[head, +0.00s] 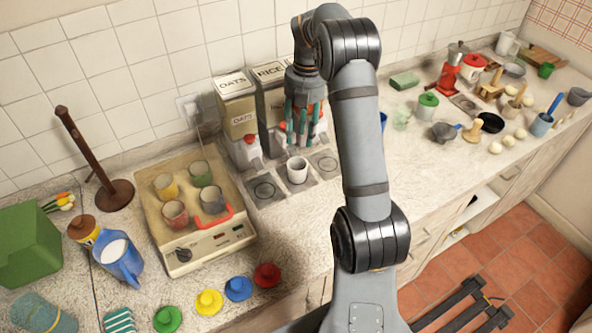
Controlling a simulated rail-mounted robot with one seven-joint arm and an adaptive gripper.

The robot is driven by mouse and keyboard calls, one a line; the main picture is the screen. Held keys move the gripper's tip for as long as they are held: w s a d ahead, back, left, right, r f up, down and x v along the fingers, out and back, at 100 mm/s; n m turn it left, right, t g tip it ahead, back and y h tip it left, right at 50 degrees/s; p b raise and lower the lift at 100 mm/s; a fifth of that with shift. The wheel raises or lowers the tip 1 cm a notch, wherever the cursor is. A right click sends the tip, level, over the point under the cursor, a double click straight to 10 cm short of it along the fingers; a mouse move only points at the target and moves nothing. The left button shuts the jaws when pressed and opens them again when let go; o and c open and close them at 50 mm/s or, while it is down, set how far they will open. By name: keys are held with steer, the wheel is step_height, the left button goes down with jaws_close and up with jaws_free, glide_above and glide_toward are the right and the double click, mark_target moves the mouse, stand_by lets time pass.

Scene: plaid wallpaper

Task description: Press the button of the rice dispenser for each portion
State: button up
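My gripper points down with teal fingers in front of the dispensers' lower fronts. I cannot tell whether it touches a button, and the rice button is not clearly visible. I also cannot tell how far apart the fingertips are. A white cup (297,172) stands upright on the counter plate below my gripper. Its contents are not clear.
A beige appliance (222,238) holding several colored cups stands left of the dispensers. A brown post stand (115,196), blue jug (121,260) and colored lids (238,288) are left. Pots and utensils crowd the right counter.

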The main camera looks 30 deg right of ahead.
jaws_close()
stand_by(1.5)
